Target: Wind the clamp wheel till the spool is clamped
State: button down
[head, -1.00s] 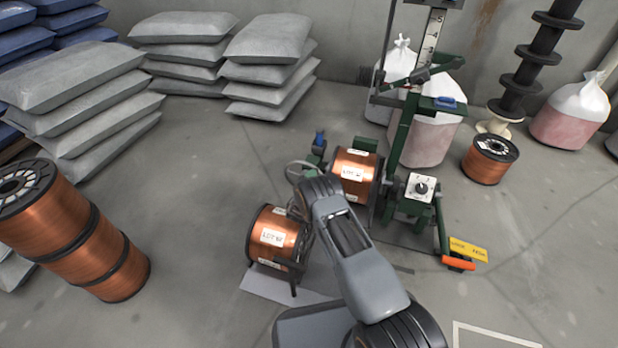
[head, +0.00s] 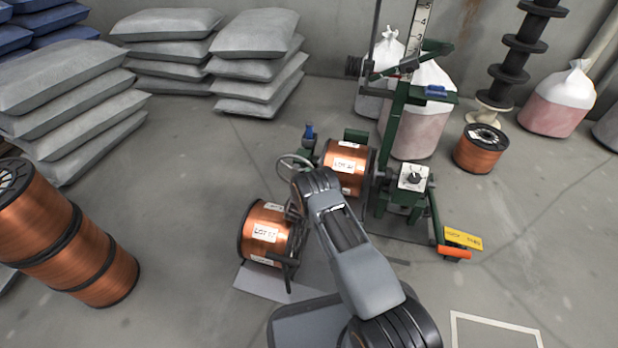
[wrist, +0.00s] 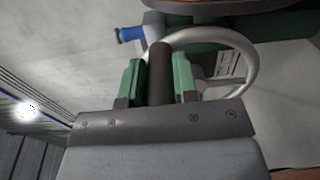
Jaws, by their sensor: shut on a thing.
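The clamp wheel (head: 291,166) is a pale grey ring left of a copper spool (head: 345,165) on the green stand (head: 401,120). In the wrist view, the wheel's rim (wrist: 248,62) curves behind and right of my gripper (wrist: 158,78). My gripper's two green fingers are shut on a dark upright handle (wrist: 160,65), which stands in front of the wheel. In the head view, my own arm hides my gripper and the wheel's lower right side. The spool's dark flanges and white labels show. I cannot tell how tightly it is clamped.
Another labelled copper spool (head: 266,233) lies at the front left of the stand. A blue-topped lever (head: 309,131) rises behind the wheel. An orange-handled pedal (head: 455,252) is at right. Stacked spools (head: 75,240) stand left. Floor between is clear.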

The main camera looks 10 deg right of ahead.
jog(key=shift+f, duration=0.1)
jog(key=c, duration=0.9)
grip_release()
jog(key=r+p, duration=0.1)
jog(key=r, duration=0.2)
jog(key=r+p, duration=0.1)
jog(key=shift+s+a+r+p, duration=0.1)
jog(key=shift+s+r+p, duration=0.15)
jog(key=shift+s+p, duration=0.05)
jog(key=shift+s+a+r+p, duration=0.1)
jog(key=shift+s+r+p, duration=1.2)
jog(key=shift+s, duration=0.95)
jog(key=shift+s+d+r+p, duration=0.1)
jog(key=shift+s+r+p, duration=0.85)
jog(key=shift+s+r, duration=0.95)
jog(key=shift+s+a+r+p, duration=0.1)
jog(key=shift+s+r+p, duration=1)
jog(key=shift+s, duration=1.5)
